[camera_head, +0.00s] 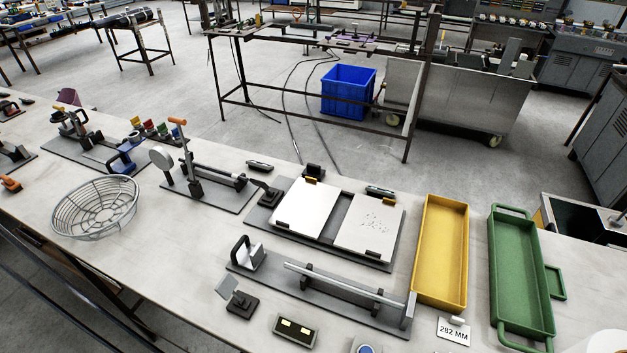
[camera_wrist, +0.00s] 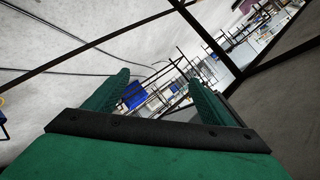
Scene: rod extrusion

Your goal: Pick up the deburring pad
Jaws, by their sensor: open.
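No object is clearly marked as the deburring pad. One candidate is a grey block with a black handle (camera_head: 247,254) at the left end of the rod fixture. Another is a dark block with two yellow inserts (camera_head: 296,328) near the bench's front edge. My gripper (camera_wrist: 158,78) shows only in the wrist view. Its two green fingers are spread apart with nothing between them. It faces the floor and distant racks, away from the bench items.
A metal rod (camera_head: 345,283) lies on the fixture. A yellow tray (camera_head: 465,250), a green tray (camera_head: 548,300) and a "282 MM" card (camera_head: 453,332) are at right. Two pale plates (camera_head: 303,207) lie behind. A wire basket (camera_head: 95,208) is at left, with bare bench around it.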

